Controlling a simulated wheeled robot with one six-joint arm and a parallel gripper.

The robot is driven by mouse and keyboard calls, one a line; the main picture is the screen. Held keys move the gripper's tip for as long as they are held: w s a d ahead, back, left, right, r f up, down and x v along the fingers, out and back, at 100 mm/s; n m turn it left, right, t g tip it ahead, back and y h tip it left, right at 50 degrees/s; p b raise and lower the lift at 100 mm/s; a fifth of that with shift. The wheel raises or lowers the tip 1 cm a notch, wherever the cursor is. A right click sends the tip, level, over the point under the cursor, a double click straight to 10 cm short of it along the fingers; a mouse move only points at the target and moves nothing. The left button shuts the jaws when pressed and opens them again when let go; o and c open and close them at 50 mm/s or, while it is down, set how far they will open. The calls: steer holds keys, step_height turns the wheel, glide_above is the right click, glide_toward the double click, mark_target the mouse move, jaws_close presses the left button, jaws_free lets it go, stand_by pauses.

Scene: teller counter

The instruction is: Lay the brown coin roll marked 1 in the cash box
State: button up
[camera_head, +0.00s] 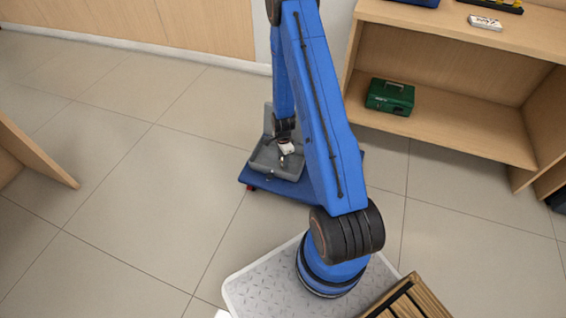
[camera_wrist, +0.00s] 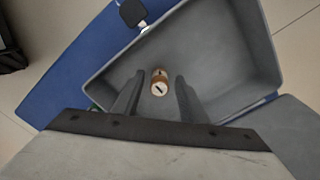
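The brown coin roll (camera_wrist: 161,76) shows in the wrist view with its pale end toward the camera; a short dark stroke marks that end. It is over or on the floor of an open grey box (camera_wrist: 243,55), which looks like the cash box; I cannot tell whether it touches the floor. My gripper (camera_wrist: 159,79) reaches into the box, its two dark fingers either side of the roll with a visible gap on each side. In the head view the grey box (camera_head: 262,162) has its lid raised behind, and my gripper (camera_head: 285,156) is inside it.
The grey box stands on a low blue platform (camera_head: 253,181) on the tiled floor. A closed green box with a handle (camera_head: 390,97) sits on a wooden shelf at the right. A small white item (camera_head: 485,22) lies on the counter top. Open floor lies to the left.

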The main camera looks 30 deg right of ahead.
step_height(320, 180, up, 10)
steer(key=shift+r, duration=0.25)
steer(key=s+a+r+n+t, duration=0.1)
steer(key=s+a+r+n, duration=0.15)
steer(key=r, duration=0.75)
steer(key=s+a+r+n+t, duration=0.1)
steer(key=s+a+r+n, duration=0.2)
steer(key=r, duration=0.8)
steer(key=s+a+r+n, duration=0.1)
steer(key=a+r+n, duration=0.25)
steer(key=r, duration=0.65)
steer(key=s+a+r+n+t, duration=0.1)
steer(key=s+a+r+n, duration=0.2)
steer(key=s, duration=0.8)
steer(key=s+a+r+n+t, duration=0.1)
steer(key=s+a+r+n, duration=0.2)
steer(key=s+r+n, duration=0.4)
steer(key=shift+s+a+r+t, duration=0.15)
steer(key=shift+s+r+t, duration=0.25)
steer(key=shift+s+r, duration=2.25)
steer(key=shift+s+f, duration=0.1)
